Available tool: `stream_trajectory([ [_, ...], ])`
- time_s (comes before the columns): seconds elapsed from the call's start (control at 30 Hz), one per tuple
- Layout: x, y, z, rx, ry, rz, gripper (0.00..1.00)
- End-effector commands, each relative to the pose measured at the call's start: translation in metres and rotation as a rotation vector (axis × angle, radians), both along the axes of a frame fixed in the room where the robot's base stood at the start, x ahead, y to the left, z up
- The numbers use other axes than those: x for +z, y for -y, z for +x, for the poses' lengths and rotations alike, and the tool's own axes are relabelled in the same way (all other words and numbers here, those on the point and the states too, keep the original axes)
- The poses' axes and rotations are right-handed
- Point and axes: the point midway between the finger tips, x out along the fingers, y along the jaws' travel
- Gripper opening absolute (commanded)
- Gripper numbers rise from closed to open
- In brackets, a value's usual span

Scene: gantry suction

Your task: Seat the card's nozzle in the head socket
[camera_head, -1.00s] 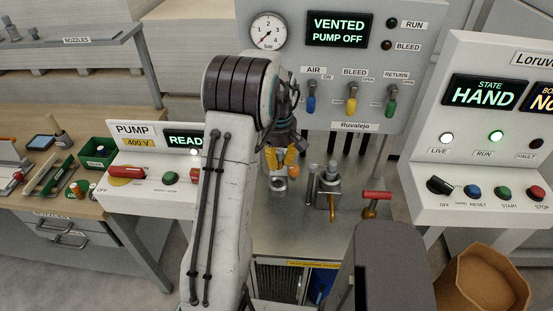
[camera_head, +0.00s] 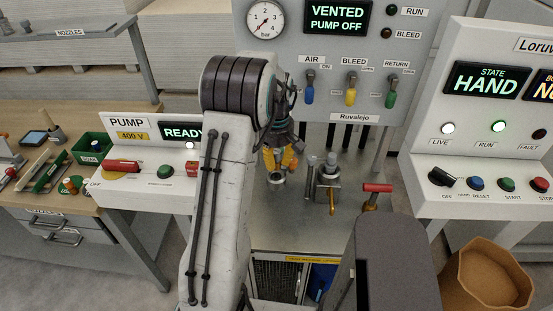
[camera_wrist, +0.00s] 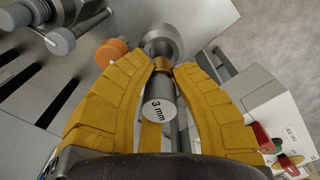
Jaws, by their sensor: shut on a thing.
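My gripper (camera_wrist: 163,72) has yellow fingers shut on a grey cylindrical nozzle (camera_wrist: 160,86). The nozzle's white end face reads "3 mm", and a brass-coloured collar sits at its far end. That end points at the round metal head socket (camera_wrist: 165,40), right at its opening; I cannot tell whether it has entered. In the head view my gripper (camera_head: 280,160) is directly over the ring-shaped socket (camera_head: 276,181), fingers pointing down. The nozzle is hidden there by the fingers. I cannot make out the card.
An orange knob (camera_wrist: 112,50) stands close beside the socket. A metal fixture (camera_head: 327,183) and a red-handled lever (camera_head: 376,188) are to the right on the steel bench. The gauge panel (camera_head: 420,60) stands behind, reading "VENTED PUMP OFF". The bench front (camera_head: 285,235) is clear.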

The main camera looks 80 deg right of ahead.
Motion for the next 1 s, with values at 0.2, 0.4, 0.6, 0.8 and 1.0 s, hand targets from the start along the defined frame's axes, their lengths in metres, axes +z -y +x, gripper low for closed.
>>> stream_trajectory([
  [0.2, -0.018, 0.0, 0.0, 0.0, 0.0, 0.0, 0.0],
  [0.4, -0.023, 0.0, 0.0, 0.0, 0.0, -0.001, 0.0],
  [0.6, -0.023, 0.0, 0.0, 0.0, 0.0, -0.001, 0.0],
  [0.8, -0.023, 0.0, 0.0, 0.0, 0.0, -0.001, 0.0],
  [1.0, -0.023, 0.0, 0.0, 0.0, 0.0, -0.001, 0.0],
])
